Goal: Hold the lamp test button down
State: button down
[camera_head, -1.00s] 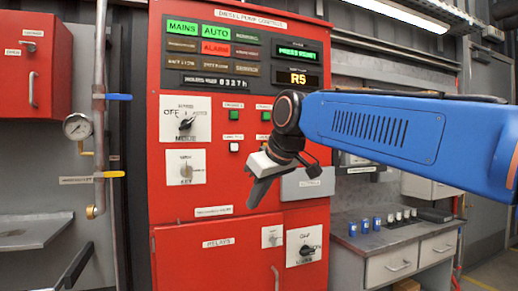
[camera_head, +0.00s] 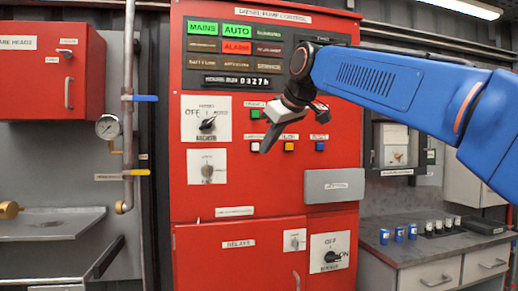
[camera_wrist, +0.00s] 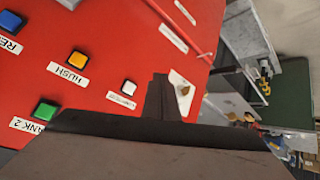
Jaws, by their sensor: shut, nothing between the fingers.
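The lamp test button looks to be the white square button (camera_head: 255,146) on the red pump control panel (camera_head: 235,182). It also shows in the wrist view (camera_wrist: 128,88) with a small white label (camera_wrist: 121,101), too blurred to read. My gripper (camera_head: 267,146) is shut and empty, its tip angled down in front of the panel, just right of the white button in the picture. In the wrist view the dark fingers (camera_wrist: 160,88) end right of the button. They appear apart from it, but the exact gap to the panel cannot be told.
A yellow button (camera_head: 289,146) and a blue button (camera_head: 320,146) lie right of the white one. A green button (camera_head: 255,114) is above it. The mode switch (camera_head: 207,122) is at left. A grey box (camera_head: 334,186) sticks out below right.

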aim_at(255, 147)
jog(key=shift+w, duration=0.1)
jog(key=shift+w+a, duration=0.4)
jog(key=shift+w, duration=1)
jog(key=shift+w+a, duration=0.4)
jog(key=shift+w, duration=0.95)
jog(key=shift+w+a, duration=0.4)
jog(key=shift+w, duration=1)
jog(key=shift+w, duration=0.1)
jog(key=shift+w+a, duration=0.15)
jog(key=shift+w, duration=0.15)
jog(key=shift+w+a, duration=0.15)
jog(key=shift+w, duration=0.35)
dwell(1.3)
jog(key=shift+s, duration=0.2)
dwell(0.9)
jog(key=shift+s+d, duration=0.3)
jog(key=shift+s, duration=0.4)
